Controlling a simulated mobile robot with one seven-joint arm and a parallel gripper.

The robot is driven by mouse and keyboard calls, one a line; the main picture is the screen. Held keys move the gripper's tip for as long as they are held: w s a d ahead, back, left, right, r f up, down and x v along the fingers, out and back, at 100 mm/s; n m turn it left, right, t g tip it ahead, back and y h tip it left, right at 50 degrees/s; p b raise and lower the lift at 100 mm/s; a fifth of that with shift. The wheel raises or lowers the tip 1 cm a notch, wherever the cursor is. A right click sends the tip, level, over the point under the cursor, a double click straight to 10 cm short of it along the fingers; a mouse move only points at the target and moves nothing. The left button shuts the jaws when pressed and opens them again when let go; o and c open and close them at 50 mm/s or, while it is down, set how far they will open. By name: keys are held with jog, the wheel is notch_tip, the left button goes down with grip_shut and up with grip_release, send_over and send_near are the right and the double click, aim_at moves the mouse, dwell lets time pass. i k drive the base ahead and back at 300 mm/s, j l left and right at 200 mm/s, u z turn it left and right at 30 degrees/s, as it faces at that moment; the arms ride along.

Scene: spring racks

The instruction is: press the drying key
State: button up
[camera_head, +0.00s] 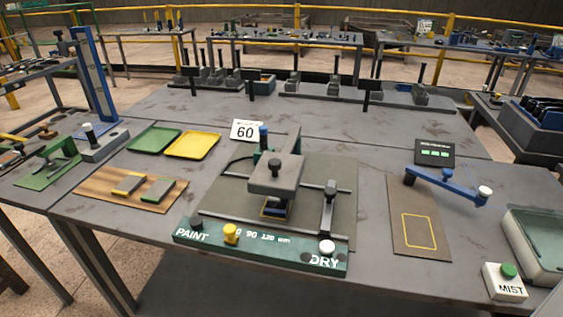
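A green strip panel (262,254) runs along the front of the central fixture. At its right end a white round key (327,247) stands just above the word DRY. A dark round key (196,223) stands above the word PAINT at the left end. A yellow knob (231,233) stands between them, beside printed numbers. I cannot tell from this view whether the white key is up or pressed. Nothing is touching or covering it. My gripper is not in view.
A grey fixture (276,175) rises behind the panel, with a dark upright lever (329,208) just behind the white key. A card reading 60 (245,131) stands behind. A blue swing arm (445,184) and a MIST box (505,282) are at right. Table between panel and MIST box is mostly clear.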

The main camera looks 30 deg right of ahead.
aim_at(327, 247)
jog(key=l+z, duration=0.1)
jog(key=z, duration=0.35)
jog(key=l+z, duration=0.1)
jog(key=z, duration=0.35)
